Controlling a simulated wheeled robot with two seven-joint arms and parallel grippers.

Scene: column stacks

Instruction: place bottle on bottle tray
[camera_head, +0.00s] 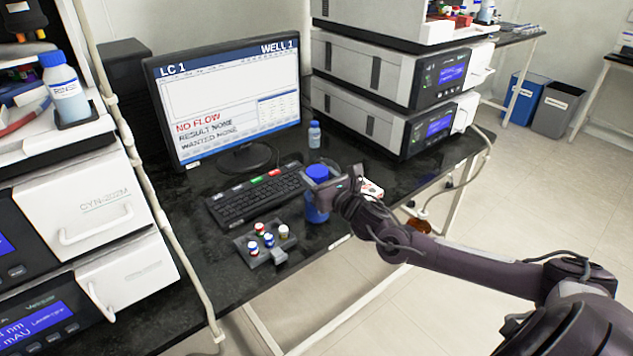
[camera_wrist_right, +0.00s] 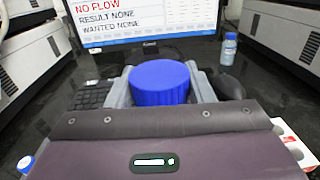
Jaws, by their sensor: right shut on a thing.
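A bottle with a blue cap (camera_head: 317,173) and blue body stands upright at the table's front edge, right of the keyboard. My right gripper (camera_head: 328,187) is shut on it near the cap, reaching in from the right. In the right wrist view the blue cap (camera_wrist_right: 160,82) sits between the two grey fingers, and the bottle body is hidden. Whether its base touches the table is unclear. A dark tray (camera_head: 85,125) on the left instrument stack holds a white bottle with a blue cap (camera_head: 66,87). I cannot tell whether this is the bottle tray. My left gripper is out of view.
A monitor (camera_head: 225,85) and keyboard (camera_head: 255,195) stand behind and left of the bottle. A small vial rack (camera_head: 265,250) is at front left. A small bottle (camera_head: 314,135) stands farther back. An instrument stack (camera_head: 395,80) is at right; a red-white box (camera_head: 372,188) lies behind my gripper.

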